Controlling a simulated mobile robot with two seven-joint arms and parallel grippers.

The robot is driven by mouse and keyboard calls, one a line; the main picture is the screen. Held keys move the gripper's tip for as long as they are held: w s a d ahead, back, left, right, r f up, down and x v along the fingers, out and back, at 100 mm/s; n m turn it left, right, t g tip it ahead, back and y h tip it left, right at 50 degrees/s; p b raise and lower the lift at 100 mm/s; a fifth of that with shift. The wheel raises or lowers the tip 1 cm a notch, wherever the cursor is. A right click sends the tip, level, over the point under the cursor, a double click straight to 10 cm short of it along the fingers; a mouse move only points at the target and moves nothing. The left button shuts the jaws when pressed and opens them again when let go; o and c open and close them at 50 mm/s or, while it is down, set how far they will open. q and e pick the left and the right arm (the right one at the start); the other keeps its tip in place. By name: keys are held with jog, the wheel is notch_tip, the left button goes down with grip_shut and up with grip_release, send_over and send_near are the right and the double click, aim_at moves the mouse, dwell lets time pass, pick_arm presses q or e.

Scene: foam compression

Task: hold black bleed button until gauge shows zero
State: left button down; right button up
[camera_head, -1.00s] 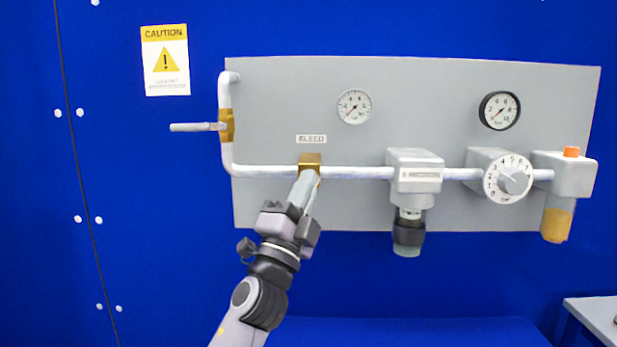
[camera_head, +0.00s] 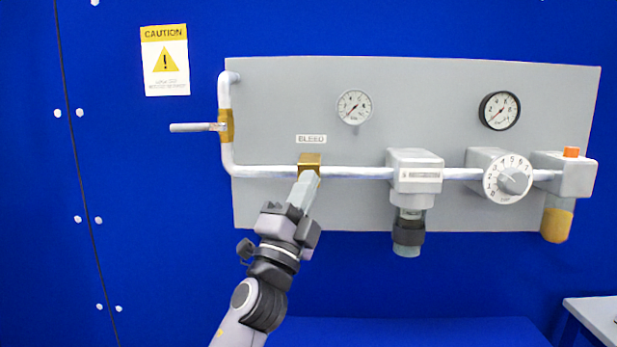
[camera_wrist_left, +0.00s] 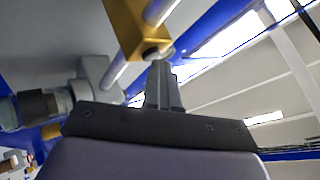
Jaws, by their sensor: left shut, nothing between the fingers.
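The brass bleed block (camera_head: 310,160) sits on the pipe below the BLEED label (camera_head: 311,139). In the left wrist view, the black bleed button (camera_wrist_left: 152,52) projects from the brass block (camera_wrist_left: 135,22). My left gripper (camera_head: 307,178) is shut and empty, its fingertips at the button, which they hide in the head view. In the left wrist view the fingertips (camera_wrist_left: 160,66) look in contact with the button, but how far it is pressed cannot be told. The white-rimmed gauge (camera_head: 354,106) and the black-rimmed gauge (camera_head: 499,110) both have needles toward the lower left. My right gripper is not in view.
The pipe carries a lever valve (camera_head: 198,127) at left, a grey filter unit (camera_head: 414,172), a dial regulator (camera_head: 508,179) and an orange-topped unit (camera_head: 563,175). A caution sign (camera_head: 165,60) is on the blue wall. A table corner (camera_head: 596,318) shows at lower right.

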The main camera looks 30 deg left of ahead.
pick_arm(q)
jog(key=shift+s+d+f, duration=0.1)
jog(key=shift+s+d, duration=0.25)
jog(key=shift+s, duration=0.2)
jog(key=s+d, duration=0.1)
jog(key=s, duration=0.2)
jog(key=s+d+p, duration=0.1)
jog(key=shift+s+d, duration=0.2)
jog(key=shift+d, duration=0.1)
dwell(0.5)
